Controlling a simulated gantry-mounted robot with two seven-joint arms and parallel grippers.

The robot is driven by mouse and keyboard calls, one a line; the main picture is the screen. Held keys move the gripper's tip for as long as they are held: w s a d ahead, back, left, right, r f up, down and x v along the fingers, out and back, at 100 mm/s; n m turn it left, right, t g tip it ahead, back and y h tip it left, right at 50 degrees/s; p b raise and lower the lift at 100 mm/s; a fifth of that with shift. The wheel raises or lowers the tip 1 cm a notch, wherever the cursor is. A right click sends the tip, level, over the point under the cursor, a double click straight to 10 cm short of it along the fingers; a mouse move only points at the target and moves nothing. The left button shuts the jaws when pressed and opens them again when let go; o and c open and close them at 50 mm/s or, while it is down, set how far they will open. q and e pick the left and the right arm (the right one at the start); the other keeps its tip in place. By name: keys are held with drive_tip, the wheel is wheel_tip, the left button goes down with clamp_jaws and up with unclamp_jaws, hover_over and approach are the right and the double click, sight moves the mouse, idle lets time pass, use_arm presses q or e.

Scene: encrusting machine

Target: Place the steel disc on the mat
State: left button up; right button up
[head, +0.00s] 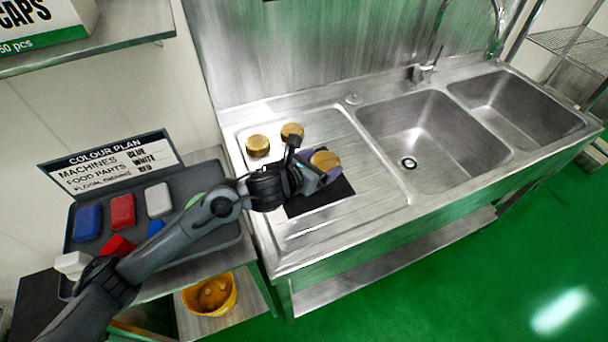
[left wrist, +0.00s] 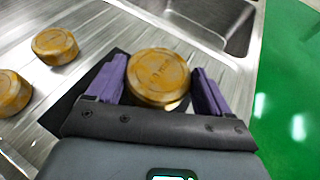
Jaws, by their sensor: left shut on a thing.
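My left gripper (head: 318,165) is shut on a round golden-brown disc (head: 325,159), with its purple fingers on either side of it. In the left wrist view the held disc (left wrist: 158,77) sits between the fingertips and has faint marks on its top. The dark square mat (head: 322,197) lies on the ridged drainboard, partly hidden by the gripper. The left wrist view shows a mat corner (left wrist: 62,122) beside the gripper. The disc appears above the mat's far part; I cannot tell whether they touch. My right gripper is not in view.
Two similar golden-brown discs (head: 258,145) (head: 292,130) rest on the drainboard (head: 240,120) behind the mat. Two sink basins (head: 430,140) (head: 525,105) lie to the right. A grey tray (head: 215,235) with coloured blocks and a yellow bucket (head: 212,295) are at left.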

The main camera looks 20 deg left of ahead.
use_arm(q)
drive_tip(key=a+f, duration=0.1)
drive_tip(key=a, duration=0.2)
drive_tip(key=a+f, duration=0.1)
drive_tip(key=shift+w+a+f, duration=0.3)
drive_tip(key=shift+w, duration=0.1)
drive_tip(key=shift+f+b, duration=0.5)
drive_tip(key=shift+f, duration=1.5)
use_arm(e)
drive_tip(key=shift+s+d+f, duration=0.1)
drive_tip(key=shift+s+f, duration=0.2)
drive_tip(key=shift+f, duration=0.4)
use_arm(q)
drive_tip(key=shift+f, duration=0.2)
drive_tip(key=o, duration=1.2)
drive_tip(key=shift+o, duration=0.2)
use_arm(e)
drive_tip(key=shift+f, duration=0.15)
